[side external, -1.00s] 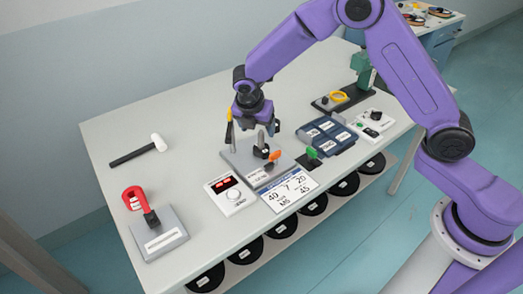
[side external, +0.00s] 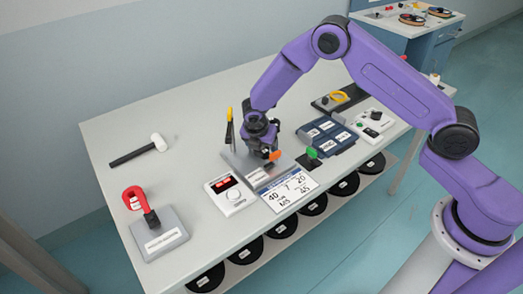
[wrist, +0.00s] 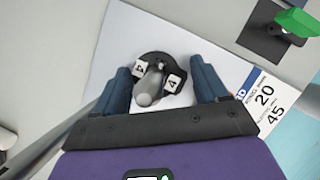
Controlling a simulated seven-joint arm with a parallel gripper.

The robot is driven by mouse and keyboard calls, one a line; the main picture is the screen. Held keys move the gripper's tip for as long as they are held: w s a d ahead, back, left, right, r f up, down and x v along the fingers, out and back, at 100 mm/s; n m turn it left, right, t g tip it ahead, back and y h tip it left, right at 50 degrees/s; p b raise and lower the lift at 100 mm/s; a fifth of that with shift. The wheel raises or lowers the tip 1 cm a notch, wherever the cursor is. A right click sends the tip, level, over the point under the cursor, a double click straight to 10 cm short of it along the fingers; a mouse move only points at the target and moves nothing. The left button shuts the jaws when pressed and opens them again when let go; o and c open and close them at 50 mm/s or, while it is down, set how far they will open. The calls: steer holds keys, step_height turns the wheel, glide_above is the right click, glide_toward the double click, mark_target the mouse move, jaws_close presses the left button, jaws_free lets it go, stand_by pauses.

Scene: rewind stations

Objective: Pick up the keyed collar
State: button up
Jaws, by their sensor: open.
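The keyed collar (wrist: 147,60) is a black ring with white labels in the wrist view. It sits around or close against a grey metal post (wrist: 148,90) on a pale plate (wrist: 100,62). My gripper (wrist: 160,74) is open, with one blue finger on each side of the collar and visible gaps between. Whether the fingers are down at collar height is unclear. In the side external view my gripper (side external: 264,152) is low over the grey plate (side external: 236,162) and hides the collar and post.
A tall rod with a yellow top (side external: 229,125) stands left of my gripper. An orange piece (side external: 274,155) and a green piece (side external: 312,152) are close on the right. A display box (side external: 229,194) and printed card (side external: 289,189) lie in front. A hammer (side external: 140,150) lies left.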

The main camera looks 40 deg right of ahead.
steer(key=c, duration=0.8)
steer(key=shift+o, duration=0.2)
